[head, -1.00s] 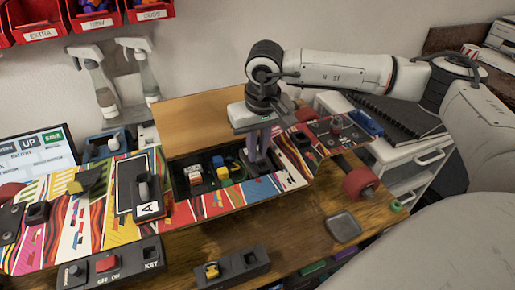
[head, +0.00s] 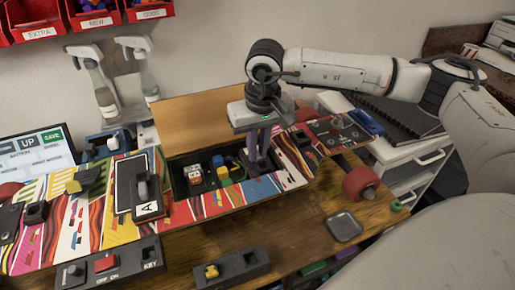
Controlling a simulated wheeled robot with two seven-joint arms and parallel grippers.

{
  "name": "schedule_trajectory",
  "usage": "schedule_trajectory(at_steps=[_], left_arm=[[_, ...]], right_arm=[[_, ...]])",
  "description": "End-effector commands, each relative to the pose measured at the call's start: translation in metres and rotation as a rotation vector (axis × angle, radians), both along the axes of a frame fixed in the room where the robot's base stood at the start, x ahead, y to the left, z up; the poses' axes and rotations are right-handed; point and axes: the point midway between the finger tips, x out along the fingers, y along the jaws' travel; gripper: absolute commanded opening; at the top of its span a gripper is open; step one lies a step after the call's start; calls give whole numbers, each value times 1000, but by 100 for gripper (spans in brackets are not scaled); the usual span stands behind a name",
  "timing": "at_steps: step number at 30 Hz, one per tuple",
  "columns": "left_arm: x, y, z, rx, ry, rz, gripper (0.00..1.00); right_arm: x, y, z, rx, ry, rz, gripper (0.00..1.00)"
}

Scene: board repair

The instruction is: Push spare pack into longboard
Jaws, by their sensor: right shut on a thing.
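The longboard (head: 205,205) lies across the bench with its striped deck up and an open bay in it. My right gripper (head: 258,165) reaches down into the right end of the bay. Its fingers are shut on a dark thing, mostly hidden by the fingers and bay wall; I cannot tell if it is the spare pack. A black pack marked A (head: 124,188), with a raised handle, lies on the deck left of the bay. My left gripper is not in view.
A wooden lid (head: 190,125) stands open behind the bay. In front are a switch box with a key label (head: 120,265), a black block with a yellow part (head: 232,269) and a grey dish (head: 344,226). Spray bottles (head: 140,72) stand behind. Bench right of the black block is mostly clear.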

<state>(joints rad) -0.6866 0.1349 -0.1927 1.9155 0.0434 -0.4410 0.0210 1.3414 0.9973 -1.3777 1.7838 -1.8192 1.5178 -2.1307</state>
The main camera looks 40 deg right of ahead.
Motion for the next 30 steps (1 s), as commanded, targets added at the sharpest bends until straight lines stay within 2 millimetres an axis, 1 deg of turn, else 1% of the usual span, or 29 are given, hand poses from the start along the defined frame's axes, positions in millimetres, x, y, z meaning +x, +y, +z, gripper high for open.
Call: schedule_trajectory(at_steps=[8, 20, 30], left_arm=[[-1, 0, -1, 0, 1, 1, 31], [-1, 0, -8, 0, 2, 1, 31], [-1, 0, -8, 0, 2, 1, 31]], right_arm=[[1, 1, 1, 1, -3, 0, 0], [1, 1, -7, 1, -3, 0, 0], [1, 1, -6, 1, -3, 0, 0]])
